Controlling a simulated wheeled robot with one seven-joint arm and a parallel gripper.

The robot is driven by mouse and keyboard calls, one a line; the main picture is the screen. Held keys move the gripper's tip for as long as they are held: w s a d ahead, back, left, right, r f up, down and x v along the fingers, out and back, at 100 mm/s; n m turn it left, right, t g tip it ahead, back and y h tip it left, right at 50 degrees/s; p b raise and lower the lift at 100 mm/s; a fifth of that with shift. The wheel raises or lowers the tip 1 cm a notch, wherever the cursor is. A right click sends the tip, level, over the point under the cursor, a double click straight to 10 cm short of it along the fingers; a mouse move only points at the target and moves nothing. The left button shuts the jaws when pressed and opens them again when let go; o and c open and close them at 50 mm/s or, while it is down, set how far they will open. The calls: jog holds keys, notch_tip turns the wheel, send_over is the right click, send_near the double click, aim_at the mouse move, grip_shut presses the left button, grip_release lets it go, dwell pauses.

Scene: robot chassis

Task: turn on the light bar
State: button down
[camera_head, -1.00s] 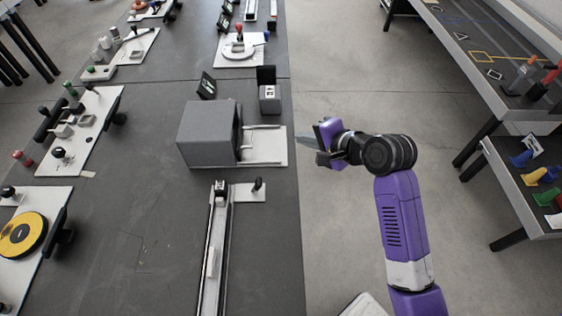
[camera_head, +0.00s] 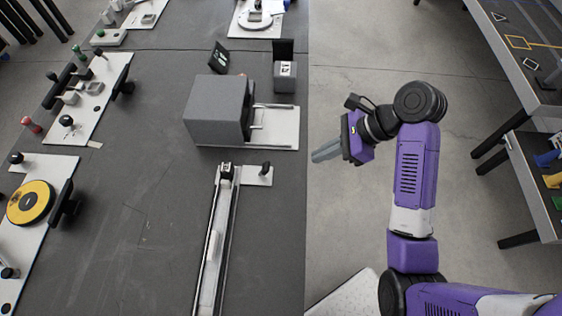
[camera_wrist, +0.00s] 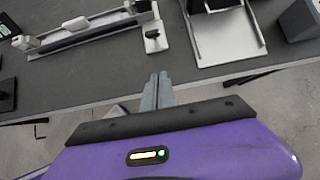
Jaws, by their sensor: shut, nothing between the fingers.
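A long narrow rail (camera_head: 207,285) with a pale block (camera_head: 215,245) in it lies along the right part of the dark table; I cannot tell for sure that it is the light bar. A small white plate (camera_head: 257,180) with a black lever (camera_head: 265,169) sits beside its far end. In the wrist view the rail (camera_wrist: 90,32) runs across the upper left, with the black lever (camera_wrist: 152,34) at its right end. My gripper (camera_head: 316,157) is shut and empty, just off the table's right edge, right of the lever and apart from it. Its fingertips (camera_wrist: 157,77) point toward the table edge.
A grey open-sided box (camera_head: 218,112) with a pale tray (camera_head: 283,128) stands beyond the rail. A grey block (camera_head: 285,80) stands behind the tray. A yellow disc (camera_head: 30,203) and several boards lie at the left.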

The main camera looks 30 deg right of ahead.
aim_at(266, 168)
jog(key=x, duration=0.9)
jog(key=shift+a+f+b, duration=0.1)
jog(key=shift+b, duration=0.2)
jog(key=shift+w+a+r+p, duration=0.2)
jog(key=shift+w+a, duration=0.25)
jog(key=shift+a, duration=0.15)
jog(key=shift+w+a+r+p, duration=0.15)
jog(key=shift+w+a, duration=0.35)
jog(key=shift+a, duration=0.1)
jog(key=shift+w+a+r, duration=0.2)
jog(key=shift+w+a, duration=0.15)
jog(key=shift+a, duration=0.1)
